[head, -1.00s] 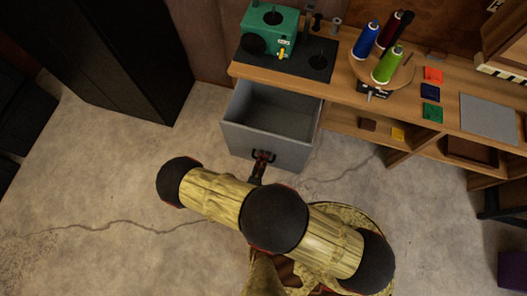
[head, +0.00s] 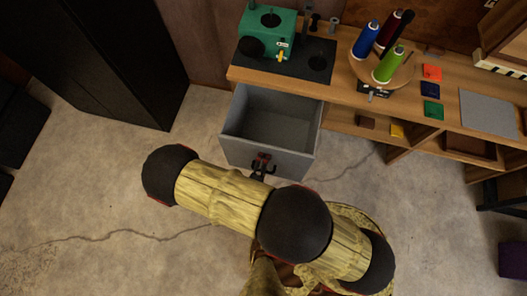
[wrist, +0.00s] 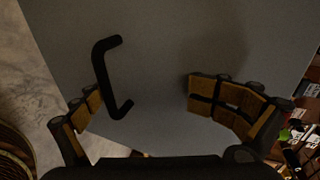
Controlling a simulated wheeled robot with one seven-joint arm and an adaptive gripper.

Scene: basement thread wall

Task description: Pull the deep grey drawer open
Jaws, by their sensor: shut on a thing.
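The deep grey drawer (head: 240,152) stands well open under the left end of the workbench, and its inside looks empty. Its dark handle (wrist: 101,75) is on the front face. In the wrist view the handle lies by the left finger, and the right finger pad is over the plain grey front. My gripper (head: 262,163) is at the drawer front and shut on the handle. It shows in the wrist view (wrist: 145,100) too, where the fingers look spread. My arm partly hides the gripper in the head view.
The wooden workbench (head: 345,95) carries a green machine (head: 268,40), thread spools on a round stand (head: 382,68) and coloured patches. A tall black cabinet (head: 110,60) stands at the left. Bare concrete floor (head: 80,215) lies in front.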

